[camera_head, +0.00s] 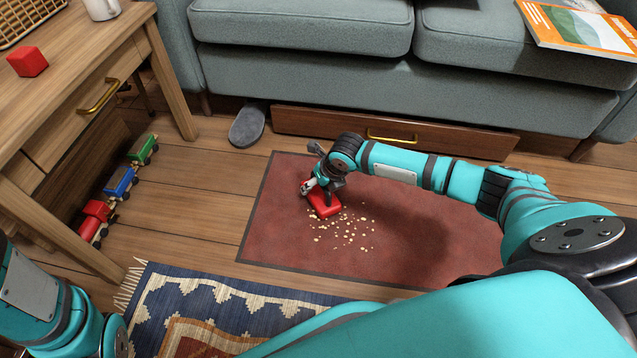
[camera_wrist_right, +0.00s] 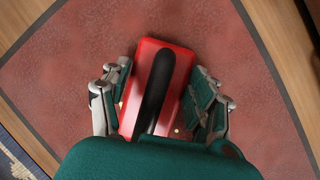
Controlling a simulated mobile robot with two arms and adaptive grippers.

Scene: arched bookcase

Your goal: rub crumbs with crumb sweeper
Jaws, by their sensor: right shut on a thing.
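The crumb sweeper (camera_head: 326,207) is a red block on the reddish-brown mat (camera_head: 410,235), near the mat's left part. In the right wrist view the crumb sweeper (camera_wrist_right: 177,60) shows a black handle along its top. My right gripper (camera_head: 325,190) is over it, with its fingers (camera_wrist_right: 160,100) on either side, shut on it. The crumbs (camera_head: 345,232) are pale bits scattered on the mat, just below and right of the sweeper. A few bits show by the fingers in the wrist view. My left arm shows at the lower left; its gripper is out of view.
A wooden desk (camera_head: 75,75) stands at left, with a toy train (camera_head: 120,183) on the floor beside it. A grey slipper (camera_head: 248,126) and a drawer (camera_head: 395,133) under the sofa (camera_head: 300,65) lie behind the mat. A patterned rug (camera_head: 190,305) is in front. The mat's right part looks clear.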

